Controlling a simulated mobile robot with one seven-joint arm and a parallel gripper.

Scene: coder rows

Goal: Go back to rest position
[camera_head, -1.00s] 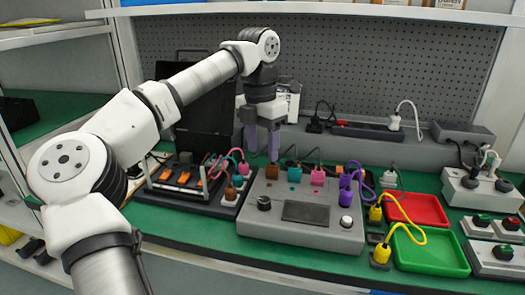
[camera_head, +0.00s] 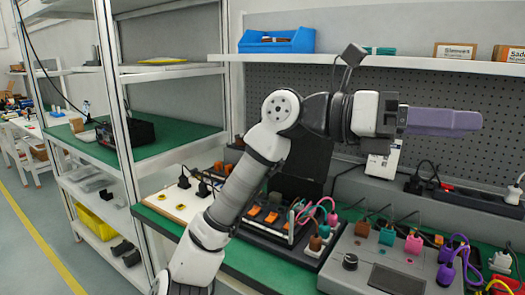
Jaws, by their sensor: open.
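My gripper (camera_head: 440,121) is raised in front of the grey pegboard and points to the right, level, clear of the bench. Its purple fingers are seen side-on and overlap. Nothing shows held in it. Below it a grey control box (camera_head: 395,262) has a brown plug (camera_head: 362,228), a teal plug (camera_head: 387,236), a pink plug (camera_head: 413,243) and a purple plug (camera_head: 446,270) on it. A black board with orange switches (camera_head: 271,217) stands left of the box, partly behind my arm.
A shelf (camera_head: 400,63) runs above the pegboard, with a blue bin (camera_head: 276,40) and cardboard boxes (camera_head: 455,50). A metal rack (camera_head: 110,120) stands at the left, with open floor (camera_head: 30,255) beyond it. The green bench (camera_head: 170,222) is crowded with plugs and cables.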

